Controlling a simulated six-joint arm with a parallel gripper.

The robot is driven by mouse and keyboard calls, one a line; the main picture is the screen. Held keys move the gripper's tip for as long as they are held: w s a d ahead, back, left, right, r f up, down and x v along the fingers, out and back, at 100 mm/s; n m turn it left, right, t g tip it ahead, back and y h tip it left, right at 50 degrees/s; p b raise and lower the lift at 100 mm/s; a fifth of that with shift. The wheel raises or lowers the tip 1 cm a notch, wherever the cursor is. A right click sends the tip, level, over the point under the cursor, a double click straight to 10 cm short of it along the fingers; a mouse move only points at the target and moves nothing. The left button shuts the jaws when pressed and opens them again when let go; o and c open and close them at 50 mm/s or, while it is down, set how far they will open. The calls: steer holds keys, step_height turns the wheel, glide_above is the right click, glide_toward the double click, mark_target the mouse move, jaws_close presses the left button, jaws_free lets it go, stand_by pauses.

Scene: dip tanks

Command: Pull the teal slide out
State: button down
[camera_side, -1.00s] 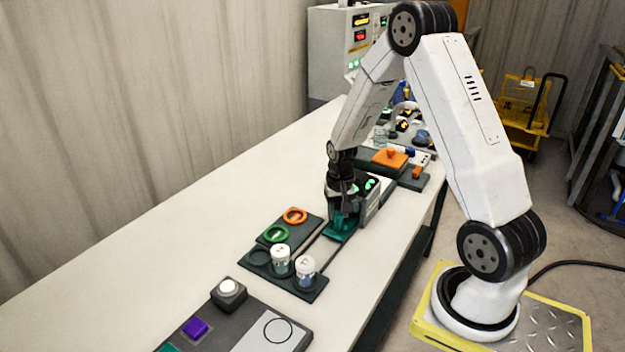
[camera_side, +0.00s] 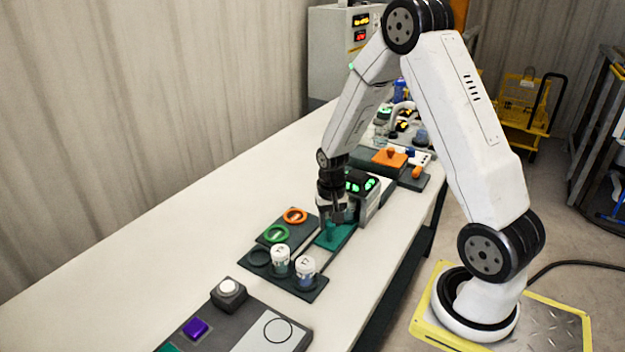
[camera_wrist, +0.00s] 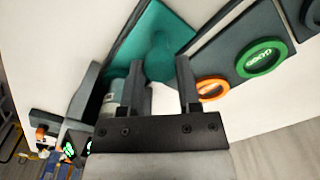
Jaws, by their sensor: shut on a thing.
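The teal slide (camera_side: 336,236) is a flat plate with an upright teal knob, and it sticks out from the dark housing (camera_side: 368,205) with green lit displays on top. In the wrist view the teal slide (camera_wrist: 152,32) lies flat past my fingers. My gripper (camera_side: 331,222) points down and is shut on the slide's knob. In the wrist view the round knob sits between the two fingers of my gripper (camera_wrist: 160,75). A small clear jar with a pale top (camera_wrist: 113,92) shows beside the left finger.
A button panel (camera_side: 240,335) lies at the front. An orange-topped block (camera_side: 391,158) stands behind the housing. The table's left side is clear.

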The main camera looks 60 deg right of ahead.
steer(key=a, duration=0.6)
steer(key=shift+w+a, duration=0.1)
steer(key=shift+c, duration=1.5)
jaws_free()
steer(key=shift+a, duration=0.1)
steer(key=shift+r, duration=0.15)
step_height(320, 180, up, 8)
steer(key=shift+f, duration=0.2)
